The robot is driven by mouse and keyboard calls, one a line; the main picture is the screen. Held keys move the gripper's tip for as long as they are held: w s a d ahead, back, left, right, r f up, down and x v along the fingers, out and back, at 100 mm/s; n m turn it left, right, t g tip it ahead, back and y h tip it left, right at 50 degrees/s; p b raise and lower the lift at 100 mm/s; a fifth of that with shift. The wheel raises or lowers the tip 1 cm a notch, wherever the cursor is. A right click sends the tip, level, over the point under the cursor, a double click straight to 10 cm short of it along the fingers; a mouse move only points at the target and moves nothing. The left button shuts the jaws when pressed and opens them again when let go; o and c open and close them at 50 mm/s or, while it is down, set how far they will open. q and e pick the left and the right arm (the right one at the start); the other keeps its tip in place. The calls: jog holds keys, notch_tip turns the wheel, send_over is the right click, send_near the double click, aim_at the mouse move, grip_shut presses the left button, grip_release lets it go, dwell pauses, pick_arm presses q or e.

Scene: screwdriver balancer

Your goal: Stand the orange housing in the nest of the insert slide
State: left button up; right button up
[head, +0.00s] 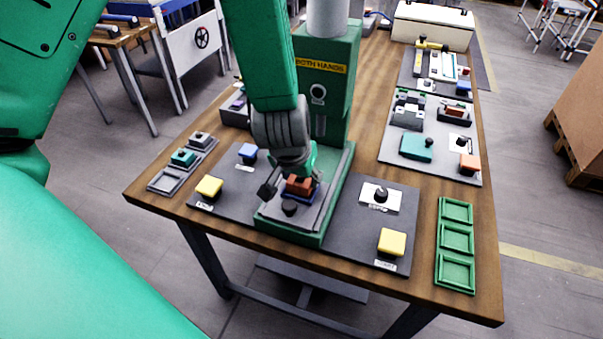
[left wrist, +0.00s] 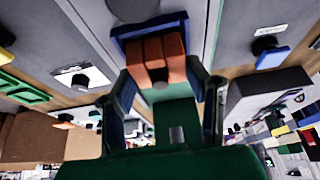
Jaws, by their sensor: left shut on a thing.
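The orange housing (head: 299,185) is at the press in the middle of the table, low over the insert slide (head: 304,214). My left gripper (head: 291,182) reaches down from above and is shut on the housing, a finger on each side. In the left wrist view the housing (left wrist: 155,52) shows between the fingers, against the blue nest (left wrist: 150,27) of the slide. It looks upright and at or in the nest; whether it is fully seated I cannot tell. The slide's black knob (head: 289,208) is in front. My right gripper is not in view.
The green press column (head: 325,90) rises close behind the nest. Yellow buttons (head: 209,186) (head: 392,241) sit on both sides, with a black knob on a white plate (head: 380,196) at right. Green trays (head: 456,240) lie at the right edge, grey trays (head: 170,180) at left.

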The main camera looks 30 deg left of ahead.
pick_arm(q)
jog(key=shift+f, duration=0.4)
jog(key=o, duration=1.4)
jog(key=shift+r, duration=0.1)
jog(key=shift+s+r, duration=0.1)
jog(key=shift+r, duration=0.15)
jog(key=v, duration=1.1)
jog(key=shift+s+d, duration=0.1)
